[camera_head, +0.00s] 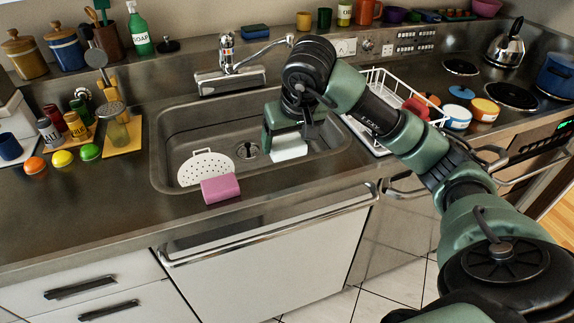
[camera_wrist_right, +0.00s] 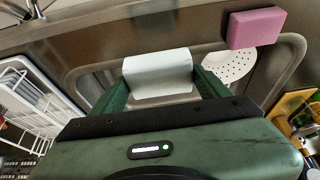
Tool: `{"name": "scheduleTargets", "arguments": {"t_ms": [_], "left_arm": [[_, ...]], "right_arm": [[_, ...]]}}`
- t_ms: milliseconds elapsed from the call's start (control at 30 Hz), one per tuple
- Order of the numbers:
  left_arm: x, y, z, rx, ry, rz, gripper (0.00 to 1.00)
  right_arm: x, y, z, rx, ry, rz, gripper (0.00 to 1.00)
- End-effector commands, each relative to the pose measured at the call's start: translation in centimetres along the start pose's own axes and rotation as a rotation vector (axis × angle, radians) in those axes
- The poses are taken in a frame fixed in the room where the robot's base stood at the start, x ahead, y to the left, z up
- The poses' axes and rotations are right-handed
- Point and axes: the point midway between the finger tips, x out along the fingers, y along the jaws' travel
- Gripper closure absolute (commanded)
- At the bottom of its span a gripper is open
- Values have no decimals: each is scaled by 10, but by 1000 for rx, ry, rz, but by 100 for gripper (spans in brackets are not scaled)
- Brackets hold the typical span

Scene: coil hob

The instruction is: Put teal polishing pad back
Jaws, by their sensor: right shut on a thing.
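My right gripper (camera_head: 290,133) is over the right part of the sink (camera_head: 168,128). It is shut on a pale, almost white block with a faint teal tint (camera_head: 289,147). In the right wrist view the block (camera_wrist_right: 158,72) sits between the two green fingers of my right gripper (camera_wrist_right: 160,88). I cannot tell for sure that this block is the teal polishing pad. Nothing else in view is plainly a teal pad; a small blue sponge-like block (camera_head: 255,32) lies on the back ledge. My left gripper is not in view.
A pink sponge (camera_head: 220,188) lies at the sink's front edge, beside a white perforated disc (camera_head: 205,168). The faucet (camera_head: 228,68) stands behind the sink. A white dish rack (camera_head: 385,85) is to the right. The counter front left is clear.

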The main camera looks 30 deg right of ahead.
Motion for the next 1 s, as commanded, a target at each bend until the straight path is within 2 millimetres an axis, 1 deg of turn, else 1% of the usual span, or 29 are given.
{"name": "scheduleTargets", "arguments": {"t_ms": [33,100,333,533,633,833,967,1000], "left_arm": [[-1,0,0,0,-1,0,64],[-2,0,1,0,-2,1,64],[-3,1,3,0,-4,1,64],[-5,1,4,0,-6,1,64],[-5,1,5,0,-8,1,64],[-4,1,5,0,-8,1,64],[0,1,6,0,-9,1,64],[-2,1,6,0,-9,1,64]], "right_arm": [[10,0,6,-1,-6,0,56],[21,0,11,-1,-5,0,56],[40,0,18,-1,-2,-1,56],[65,0,29,-1,-3,0,56],[68,0,30,-1,1,-1,56],[68,0,30,-1,2,-1,56],[72,0,32,-1,2,0,56],[70,0,31,-1,1,-1,12]]}}
